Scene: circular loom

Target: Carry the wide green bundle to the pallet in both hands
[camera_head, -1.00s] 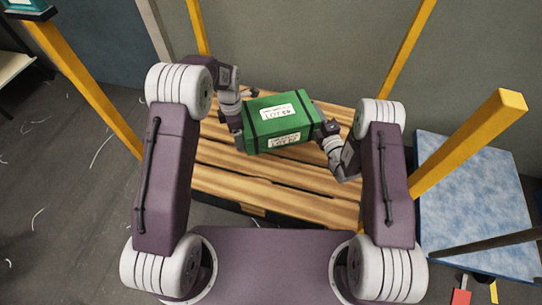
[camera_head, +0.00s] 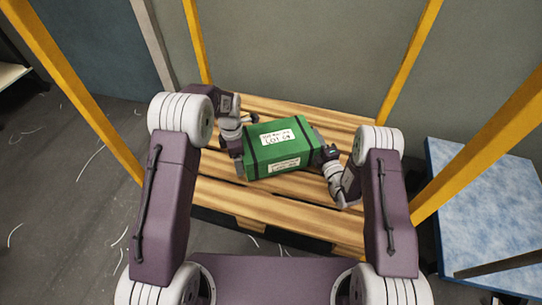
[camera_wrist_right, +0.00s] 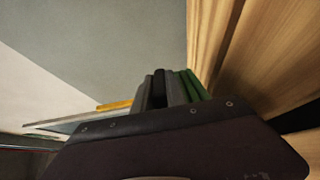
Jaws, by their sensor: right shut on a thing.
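The wide green bundle (camera_head: 282,155), with dark straps and white labels, is between my two hands over the slatted wooden pallet (camera_head: 225,200). I cannot tell whether its underside touches the slats. My right gripper (camera_head: 322,153) is shut on the bundle's right end. In the right wrist view, a strip of the green bundle (camera_wrist_right: 194,86) shows beside my dark fingers (camera_wrist_right: 160,88). My left gripper (camera_head: 240,140) is at the bundle's left end. Its fingers are partly hidden, and I cannot tell whether they are closed on it.
Yellow posts rise around the pallet, at the left (camera_head: 75,90), the back and the right (camera_head: 480,145). A blue-topped block (camera_head: 485,225) stands at the right. Loose pale threads lie on the dark floor at the left. A grey wall stands behind the pallet.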

